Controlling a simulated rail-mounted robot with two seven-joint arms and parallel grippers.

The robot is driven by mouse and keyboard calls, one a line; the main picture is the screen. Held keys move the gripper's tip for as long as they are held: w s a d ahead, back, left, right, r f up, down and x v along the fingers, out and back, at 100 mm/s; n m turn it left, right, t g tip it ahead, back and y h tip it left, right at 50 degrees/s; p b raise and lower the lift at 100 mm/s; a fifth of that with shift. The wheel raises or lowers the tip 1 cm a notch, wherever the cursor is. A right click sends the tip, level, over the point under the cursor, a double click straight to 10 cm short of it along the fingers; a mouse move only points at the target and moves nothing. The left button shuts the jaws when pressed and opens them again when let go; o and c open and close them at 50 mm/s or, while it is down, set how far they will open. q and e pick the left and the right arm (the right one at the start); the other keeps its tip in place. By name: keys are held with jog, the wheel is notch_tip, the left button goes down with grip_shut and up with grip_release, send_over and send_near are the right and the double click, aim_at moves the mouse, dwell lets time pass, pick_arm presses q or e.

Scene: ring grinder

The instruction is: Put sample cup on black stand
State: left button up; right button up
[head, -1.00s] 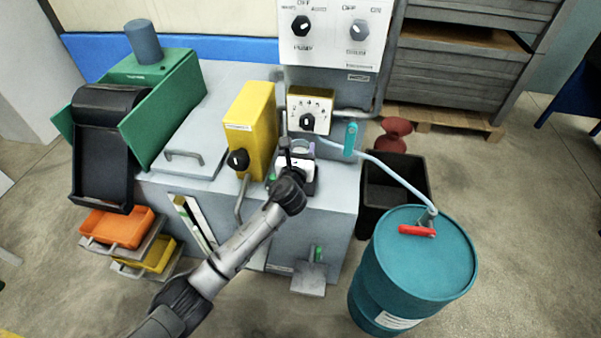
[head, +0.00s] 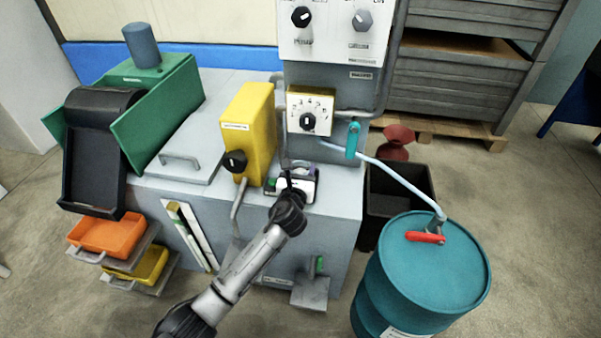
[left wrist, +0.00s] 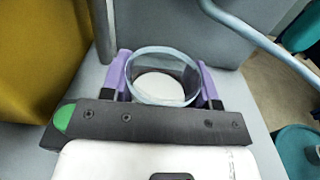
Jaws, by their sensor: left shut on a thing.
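My left gripper (head: 299,172) is over the grey machine top, just right of the yellow box and below the dial panel. In the left wrist view, the purple fingers of my left gripper (left wrist: 163,84) are shut on the sample cup (left wrist: 162,88). The cup is round, with a clear grey wall and a pale round bottom or content, and looks upright. In the head view the cup is mostly hidden by the gripper. I cannot make out whether the cup touches the machine top. I cannot pick out the black stand. My right gripper is not in view.
The yellow box (head: 249,130) with a black knob stands close left of the gripper. The dial panel (head: 310,111) and a turquoise-handled valve (head: 352,140) are behind it. A metal post stands close by. A teal drum (head: 425,270) and black bin (head: 398,190) stand right.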

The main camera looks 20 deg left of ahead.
pick_arm(q)
jog(key=shift+w, duration=0.1)
jog(key=shift+f, duration=0.15)
jog(key=o, duration=0.7)
jog(key=shift+o, duration=1.3)
jog(key=shift+s+r, duration=0.3)
jog(key=s+d+p, duration=0.2)
jog(key=s+p, duration=0.3)
jog(key=s, duration=0.6)
jog(key=shift+s+f+p, duration=0.15)
jog(key=shift+s+p, duration=0.1)
jog(key=shift+p, duration=0.05)
